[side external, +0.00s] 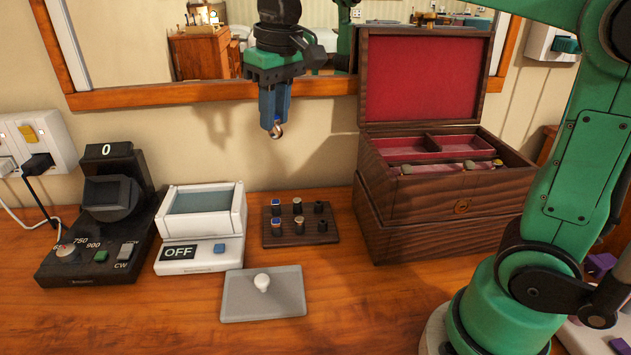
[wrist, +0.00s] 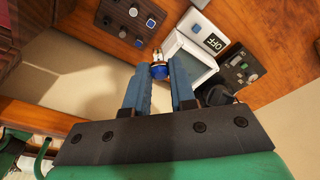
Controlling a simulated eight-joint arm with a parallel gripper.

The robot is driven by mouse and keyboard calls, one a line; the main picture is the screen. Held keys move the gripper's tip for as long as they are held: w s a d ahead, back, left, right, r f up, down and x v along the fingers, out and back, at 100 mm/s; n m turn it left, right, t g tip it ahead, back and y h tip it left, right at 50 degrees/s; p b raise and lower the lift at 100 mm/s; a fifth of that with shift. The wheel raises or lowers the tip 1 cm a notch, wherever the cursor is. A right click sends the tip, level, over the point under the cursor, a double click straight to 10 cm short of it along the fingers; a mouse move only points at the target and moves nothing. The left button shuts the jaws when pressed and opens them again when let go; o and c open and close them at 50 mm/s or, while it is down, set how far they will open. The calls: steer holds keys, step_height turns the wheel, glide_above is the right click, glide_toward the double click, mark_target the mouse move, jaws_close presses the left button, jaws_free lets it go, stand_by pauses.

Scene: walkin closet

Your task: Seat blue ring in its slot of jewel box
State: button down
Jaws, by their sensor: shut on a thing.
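My gripper (side external: 273,124) hangs in the air above the dresser top, in front of the mirror and wall. It is shut on the blue ring (side external: 276,130), which has a blue stone and a metal band. In the wrist view the ring (wrist: 160,70) sits between the tips of my gripper (wrist: 160,74). The jewel box (side external: 400,228) stands open to the right of my gripper. Its red-lined tray has compartments, and several small ring-like items lie along its front strip. I cannot tell which slot there is empty.
A dark peg board (side external: 289,240) with several rings and pegs stands below my gripper. The raised box lid (side external: 425,80) leans back near the mirror.

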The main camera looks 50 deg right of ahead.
steer(key=s+d+r+m+g+h, duration=0.1)
steer(key=s+d+r+m+g, duration=0.2)
steer(key=s+d+m, duration=1.95)
steer(key=shift+w+a+f+m, duration=0.75)
steer(key=shift+f, duration=0.9)
steer(key=shift+w+a+f+m, duration=0.7)
steer(key=shift+a+f+m, duration=0.05)
steer(key=shift+f, duration=0.9)
steer(key=shift+w+a+f+m, duration=0.75)
steer(key=shift+f, duration=0.9)
steer(key=shift+f, duration=1.15)
steer(key=c, duration=0.7)
jaws_free()
steer(key=shift+o, duration=0.2)
